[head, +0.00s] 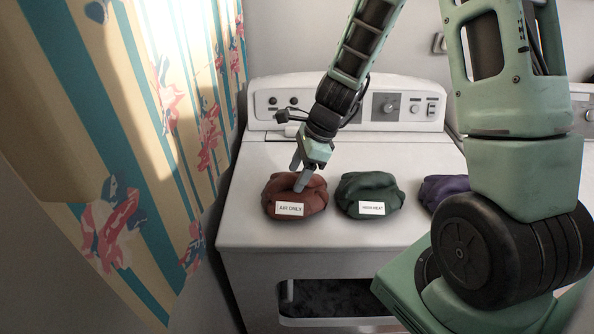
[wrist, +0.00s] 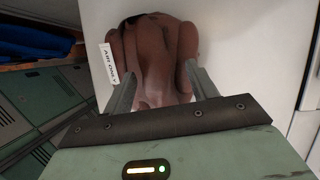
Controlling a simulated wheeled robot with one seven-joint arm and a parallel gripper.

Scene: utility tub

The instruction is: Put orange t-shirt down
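The orange t-shirt is a folded rust-red bundle (head: 310,200) with an "AIR ONLY" label, resting on the white dryer top (head: 400,150) at the left. It also fills the upper middle of the wrist view (wrist: 155,55), with its label at the left. My gripper (head: 299,172) points down at the bundle. In the wrist view my gripper's fingers (wrist: 160,80) are wide apart, with cloth between and beyond them. One finger overlaps the front of the bundle in the head view. Whether the fingertips touch the cloth is hard to tell.
A green bundle (head: 370,193) labelled "HIGH HEAT" lies to the right. A purple bundle (head: 440,190) beyond it is partly hidden by my arm. The dryer's control panel (head: 395,106) stands behind. A striped floral curtain (head: 140,140) hangs close on the left.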

